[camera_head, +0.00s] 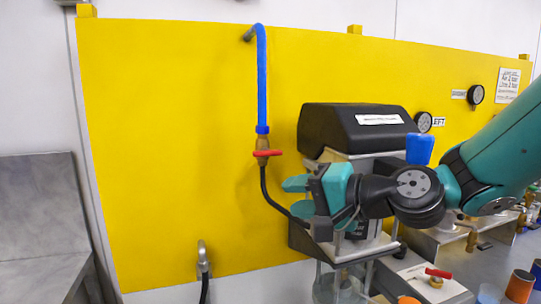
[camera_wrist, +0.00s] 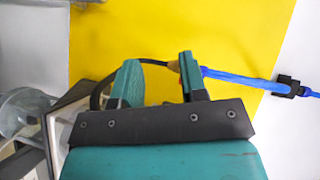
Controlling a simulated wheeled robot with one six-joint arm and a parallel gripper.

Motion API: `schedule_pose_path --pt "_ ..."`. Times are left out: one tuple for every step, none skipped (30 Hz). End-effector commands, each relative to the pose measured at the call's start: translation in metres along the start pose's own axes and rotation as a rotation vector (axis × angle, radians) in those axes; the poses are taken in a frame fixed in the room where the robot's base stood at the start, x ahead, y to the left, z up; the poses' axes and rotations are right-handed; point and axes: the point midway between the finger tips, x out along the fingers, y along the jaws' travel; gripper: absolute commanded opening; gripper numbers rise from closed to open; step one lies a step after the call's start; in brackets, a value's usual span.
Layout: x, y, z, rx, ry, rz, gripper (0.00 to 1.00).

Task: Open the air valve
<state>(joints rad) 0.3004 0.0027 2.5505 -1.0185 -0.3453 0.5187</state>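The air valve (camera_head: 267,153) has a red handle on a brass body, hanging in front of the yellow panel between a blue hose above and a black hose below. Its handle lies crosswise to the vertical hose. In the wrist view, the brass fitting (camera_wrist: 174,66) shows beside the right finger, with a little red partly hidden behind that finger. My gripper (camera_head: 298,196) is below and to the right of the valve in the head view. Its fingers are apart with nothing held, and yellow panel shows between them in the wrist view (camera_wrist: 159,82).
The black-topped agitator unit (camera_head: 345,125) stands close behind my gripper. A blue hose (camera_head: 262,80) hangs down the yellow panel (camera_head: 165,150). Another red handle (camera_head: 438,273) sits on a white block at lower right. The panel left of the hose is clear.

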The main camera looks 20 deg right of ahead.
Motion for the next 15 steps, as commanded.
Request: schedule_pose_path --pt "-0.005 0.0 -0.025 0.082 0.089 -0.047 0.39" --pt "-0.008 -0.001 -0.037 0.125 0.136 -0.077 0.39" --pt "-0.012 -0.003 -0.051 0.172 0.188 -0.112 0.39" --pt "-0.015 -0.004 -0.059 0.201 0.219 -0.134 0.39" --pt "-0.018 -0.004 -0.066 0.224 0.245 -0.152 0.39" --pt "-0.02 -0.005 -0.073 0.248 0.27 -0.17 0.39" --pt "-0.021 -0.006 -0.076 0.26 0.284 -0.18 0.39" --pt "-0.021 -0.007 -0.079 0.268 0.292 -0.186 0.39" --pt "-0.02 -0.008 -0.082 0.274 0.297 -0.192 0.39" --pt "-0.018 -0.009 -0.083 0.276 0.297 -0.193 0.39" --pt "-0.016 -0.011 -0.084 0.277 0.296 -0.193 0.39" --pt "-0.012 -0.012 -0.085 0.277 0.295 -0.192 0.39" --pt "-0.008 -0.013 -0.086 0.276 0.293 -0.192 0.39" --pt "-0.004 -0.014 -0.087 0.275 0.294 -0.191 0.39" --pt "0.002 -0.015 -0.088 0.276 0.292 -0.189 0.39"
